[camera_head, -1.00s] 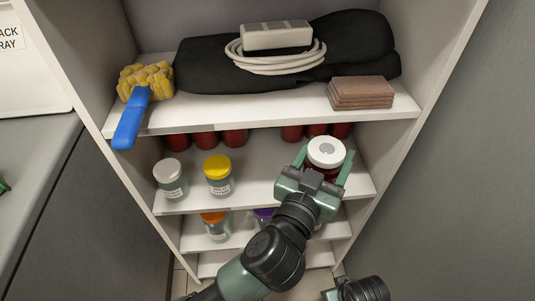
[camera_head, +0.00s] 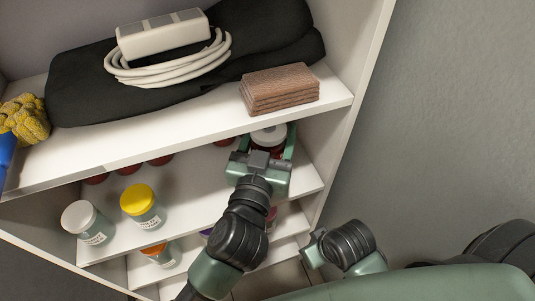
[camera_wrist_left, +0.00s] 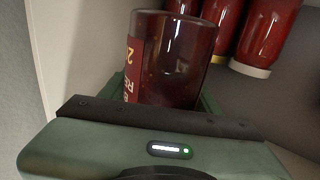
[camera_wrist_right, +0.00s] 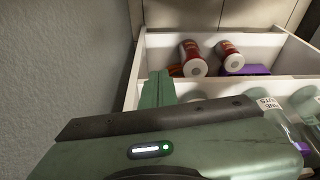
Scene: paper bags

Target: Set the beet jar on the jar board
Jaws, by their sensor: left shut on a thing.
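My left gripper (camera_head: 262,150) is shut on a dark red jar with a white lid (camera_head: 268,134), at the right end of the middle shelf, close under the upper shelf's front edge. The left wrist view shows this jar (camera_wrist_left: 175,55) between the fingers; its label, with yellow print, is only partly visible, so I cannot read its full name. Whether the jar touches the shelf is unclear. My right gripper (camera_head: 312,247) is empty, low to the right of the shelf unit; its fingers (camera_wrist_right: 158,88) look closed together. I cannot make out a jar board.
The middle shelf (camera_head: 182,215) holds a white-lidded jar (camera_head: 86,222), a yellow-lidded jar (camera_head: 142,205) and red jars behind. An orange-lidded jar (camera_head: 160,255) stands below. The upper shelf holds brown slabs (camera_head: 280,88), black cloth (camera_head: 80,85) and a corded power strip (camera_head: 165,35). A grey wall is right.

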